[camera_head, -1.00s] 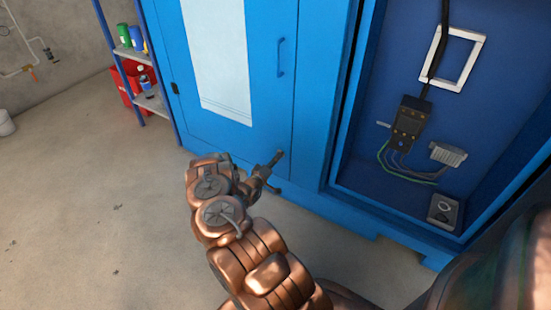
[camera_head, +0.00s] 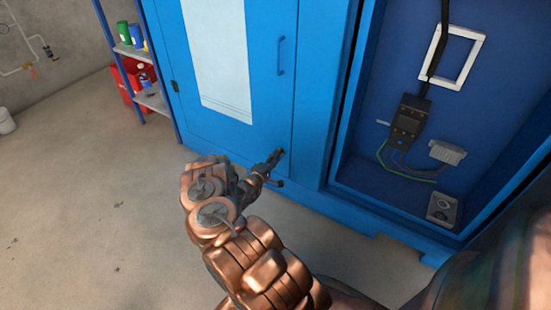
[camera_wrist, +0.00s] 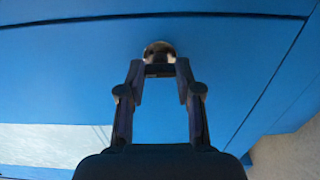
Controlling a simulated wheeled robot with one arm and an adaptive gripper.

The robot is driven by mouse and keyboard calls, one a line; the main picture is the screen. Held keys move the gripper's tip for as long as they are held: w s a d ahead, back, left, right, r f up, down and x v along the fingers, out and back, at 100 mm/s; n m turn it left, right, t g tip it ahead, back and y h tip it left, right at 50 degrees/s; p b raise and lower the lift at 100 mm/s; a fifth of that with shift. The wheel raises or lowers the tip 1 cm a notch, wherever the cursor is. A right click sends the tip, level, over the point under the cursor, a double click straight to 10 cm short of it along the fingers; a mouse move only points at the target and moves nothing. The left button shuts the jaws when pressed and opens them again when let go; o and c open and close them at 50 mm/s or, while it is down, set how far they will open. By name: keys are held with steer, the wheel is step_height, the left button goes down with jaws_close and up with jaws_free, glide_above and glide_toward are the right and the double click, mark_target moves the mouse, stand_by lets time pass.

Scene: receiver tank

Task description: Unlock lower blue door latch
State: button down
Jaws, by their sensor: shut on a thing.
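The blue cabinet door (camera_head: 262,110) stands closed, with a pale panel on it and a blue handle. The lower latch (camera_wrist: 159,48) is a small round metallic piece on the blue door in the wrist view. My gripper (camera_wrist: 159,70) is at the latch, with its fingertips closed in on it. Which way the latch is turned cannot be told.
To the right is an open blue cabinet bay with a black control box (camera_head: 409,118) and cables. A shelf (camera_head: 130,50) with containers and a red bin (camera_head: 126,84) stand at the left. The concrete floor at the left is clear.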

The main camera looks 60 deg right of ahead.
steer(key=c, duration=0.8)
jaws_free()
steer(key=shift+a, duration=0.1)
steer(key=a, duration=1.1)
steer(key=shift+s+a, duration=0.25)
steer(key=shift+a, duration=0.15)
